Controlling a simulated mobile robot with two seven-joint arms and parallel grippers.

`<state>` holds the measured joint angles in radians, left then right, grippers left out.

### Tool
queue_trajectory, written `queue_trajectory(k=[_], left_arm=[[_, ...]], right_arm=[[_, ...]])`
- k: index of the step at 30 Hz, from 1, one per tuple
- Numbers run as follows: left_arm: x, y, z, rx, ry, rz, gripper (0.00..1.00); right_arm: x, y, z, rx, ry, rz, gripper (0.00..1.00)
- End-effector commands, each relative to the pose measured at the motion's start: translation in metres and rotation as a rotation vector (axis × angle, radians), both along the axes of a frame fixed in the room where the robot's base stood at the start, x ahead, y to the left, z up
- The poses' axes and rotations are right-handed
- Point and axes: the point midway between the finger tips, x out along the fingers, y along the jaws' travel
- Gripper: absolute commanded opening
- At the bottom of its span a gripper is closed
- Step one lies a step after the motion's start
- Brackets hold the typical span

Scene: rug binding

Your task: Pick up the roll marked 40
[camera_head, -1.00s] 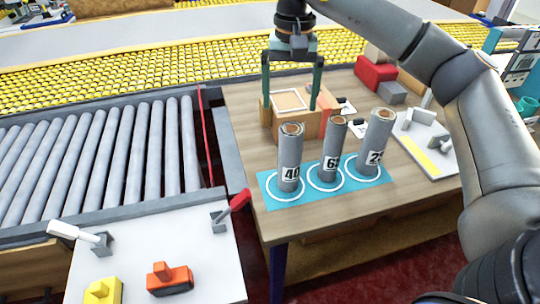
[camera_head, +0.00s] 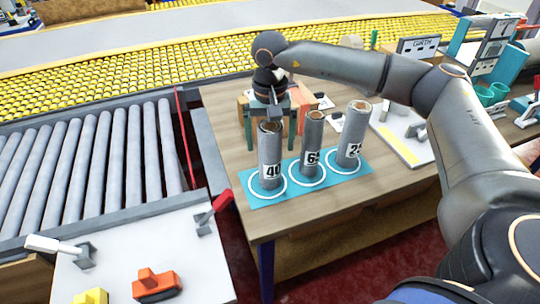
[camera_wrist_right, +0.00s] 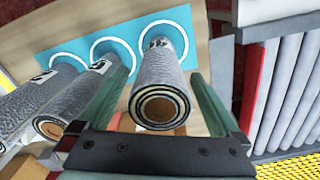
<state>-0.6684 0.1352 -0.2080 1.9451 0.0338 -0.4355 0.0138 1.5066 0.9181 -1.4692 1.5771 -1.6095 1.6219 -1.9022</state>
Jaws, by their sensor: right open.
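The roll marked 40 (camera_head: 270,158) is a grey cylinder standing upright in the left white ring of a blue mat (camera_head: 250,197). The roll marked 6-something (camera_head: 311,150) and the roll marked 2-something (camera_head: 353,138) stand to its right, their labels partly cut off by the curve. My right gripper (camera_head: 271,145) is open, pointing down at the top of the roll marked 40. In the right wrist view the roll marked 40 (camera_wrist_right: 160,85) lies between the two open green fingers, with gaps on both sides. My left gripper is not seen.
The wooden table (camera_head: 225,150) holds boxes behind the rolls and a white board (camera_head: 405,140) to the right. A roller conveyor (camera_head: 90,165) lies left. A white panel (camera_head: 130,250) with a red-handled lever (camera_head: 213,210) is in front left.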

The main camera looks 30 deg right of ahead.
Motion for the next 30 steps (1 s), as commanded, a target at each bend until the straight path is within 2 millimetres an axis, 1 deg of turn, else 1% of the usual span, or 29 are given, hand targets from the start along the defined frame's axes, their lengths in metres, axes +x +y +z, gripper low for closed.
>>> queue_trajectory(k=[6,7,30], left_arm=[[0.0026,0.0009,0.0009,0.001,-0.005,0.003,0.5],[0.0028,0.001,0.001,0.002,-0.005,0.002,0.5],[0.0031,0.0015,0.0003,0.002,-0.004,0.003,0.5]], right_arm=[[-0.0001,-0.0001,-0.0011,0.0,0.0,0.0,1.0],[-0.0001,-0.0001,-0.001,0.0,0.0,0.0,0.98],[0.0002,0.0001,-0.0004,0.001,-0.001,0.0,0.11]])
